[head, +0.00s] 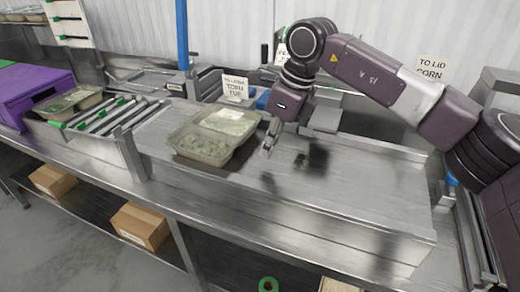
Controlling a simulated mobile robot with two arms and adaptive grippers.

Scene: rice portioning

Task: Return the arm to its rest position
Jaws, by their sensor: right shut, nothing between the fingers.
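My right arm comes in from the right and bends down over the steel counter (350,215). My right gripper (267,150) points down, shut and empty, just to the right of a clear food container (204,155). A small gap seems to separate the fingertips from the container, but its exact size is hard to judge. The container stands on the counter with pale contents in it and a whitish patch at its far part. My left gripper is not in view.
A roller conveyor (113,117) lies at the left, with another container (70,101) by a purple machine (35,85). Signs stand behind the counter, one (235,87) near the gripper. Cardboard boxes (140,226) sit on the lower shelf. The counter's right part is clear.

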